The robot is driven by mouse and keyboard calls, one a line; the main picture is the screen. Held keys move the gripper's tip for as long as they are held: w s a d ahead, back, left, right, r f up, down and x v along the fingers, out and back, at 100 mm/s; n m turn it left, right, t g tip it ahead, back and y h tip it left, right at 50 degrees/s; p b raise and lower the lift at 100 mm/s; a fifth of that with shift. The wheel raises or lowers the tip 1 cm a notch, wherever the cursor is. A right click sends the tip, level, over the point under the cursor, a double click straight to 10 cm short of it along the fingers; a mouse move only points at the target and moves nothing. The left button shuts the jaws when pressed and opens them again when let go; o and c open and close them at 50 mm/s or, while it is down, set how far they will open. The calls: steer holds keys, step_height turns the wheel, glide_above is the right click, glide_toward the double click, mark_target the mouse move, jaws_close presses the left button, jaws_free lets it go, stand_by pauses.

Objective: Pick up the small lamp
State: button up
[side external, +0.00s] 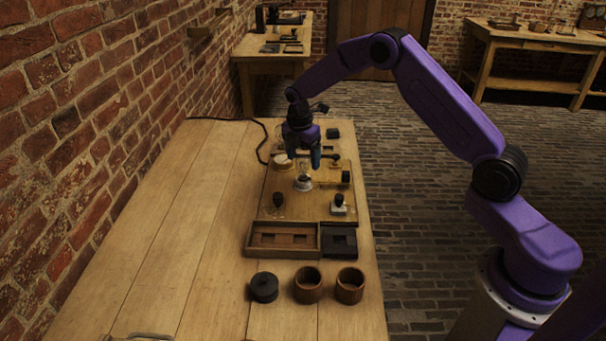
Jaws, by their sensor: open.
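The small lamp (303,183) appears to be the little piece with a pale round base and a clear, bulb-like top, upright near the middle of the wooden board (262,207). My gripper (305,160) points down above the board, just behind and over the lamp. Its jaws are open, with nothing seen between them. The gripper looks apart from the lamp, though the exact gap is hard to judge. The fingers cover part of the board behind the lamp.
A pale round piece (282,160) lies behind left. A wooden tray (284,253), dark tray (339,255), black lidded jar (264,287) and two brown cups (308,290) (350,291) stand nearer.

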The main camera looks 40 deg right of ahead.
steer(key=c, duration=1.3)
steer(key=shift+o, duration=0.2)
